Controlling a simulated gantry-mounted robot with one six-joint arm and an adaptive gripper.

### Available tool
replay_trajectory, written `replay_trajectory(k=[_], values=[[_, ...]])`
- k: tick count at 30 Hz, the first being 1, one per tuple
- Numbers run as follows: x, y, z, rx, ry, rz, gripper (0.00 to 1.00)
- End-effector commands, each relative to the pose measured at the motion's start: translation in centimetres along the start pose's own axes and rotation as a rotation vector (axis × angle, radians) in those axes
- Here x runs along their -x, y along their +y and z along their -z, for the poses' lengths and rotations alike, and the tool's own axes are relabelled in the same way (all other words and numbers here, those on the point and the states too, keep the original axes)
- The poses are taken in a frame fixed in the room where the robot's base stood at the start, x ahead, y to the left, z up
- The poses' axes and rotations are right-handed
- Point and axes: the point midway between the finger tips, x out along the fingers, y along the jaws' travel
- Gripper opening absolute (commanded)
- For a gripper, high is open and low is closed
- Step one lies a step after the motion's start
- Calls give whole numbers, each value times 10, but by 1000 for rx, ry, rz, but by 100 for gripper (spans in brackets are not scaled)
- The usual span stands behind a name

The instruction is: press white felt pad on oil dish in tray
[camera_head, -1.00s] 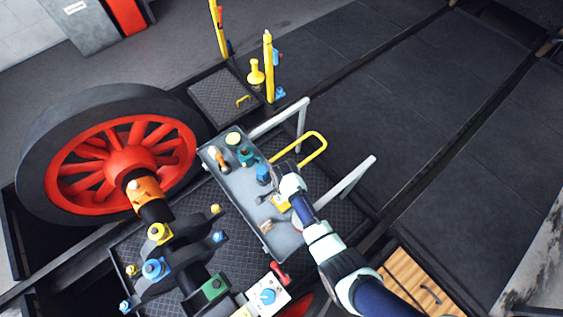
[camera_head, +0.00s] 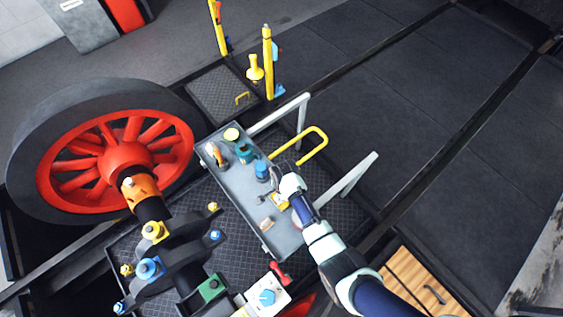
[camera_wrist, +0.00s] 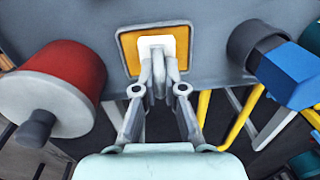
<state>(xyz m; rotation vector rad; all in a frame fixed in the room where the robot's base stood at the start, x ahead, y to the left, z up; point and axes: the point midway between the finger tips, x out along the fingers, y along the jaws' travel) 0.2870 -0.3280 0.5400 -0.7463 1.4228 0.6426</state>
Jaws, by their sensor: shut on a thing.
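The grey tray (camera_head: 284,243) lies across the middle of the head view. My gripper (camera_wrist: 158,78) is over the tray and shut on the small white felt pad (camera_wrist: 157,44). The oil dish (camera_wrist: 128,52) is a square yellow-orange piece on the tray, directly behind the pad in the wrist view. The pad overlaps the dish's middle and hides part of it; whether they touch cannot be told.
A red cylinder with a white end (camera_wrist: 63,85) stands left of my fingers in the wrist view; a blue-topped piece (camera_wrist: 288,72) is at right. A blue-topped container (camera_head: 262,170), teal container (camera_head: 245,153) and small brown block (camera_head: 266,224) stand in the tray. A yellow handle (camera_head: 314,143) adjoins it.

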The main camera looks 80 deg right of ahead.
Motion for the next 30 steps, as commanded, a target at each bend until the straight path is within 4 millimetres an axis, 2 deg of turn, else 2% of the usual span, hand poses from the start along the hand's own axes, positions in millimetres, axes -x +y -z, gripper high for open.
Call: replay_trajectory(k=[30], values=[[-10,0,0,0,0,0,0]])
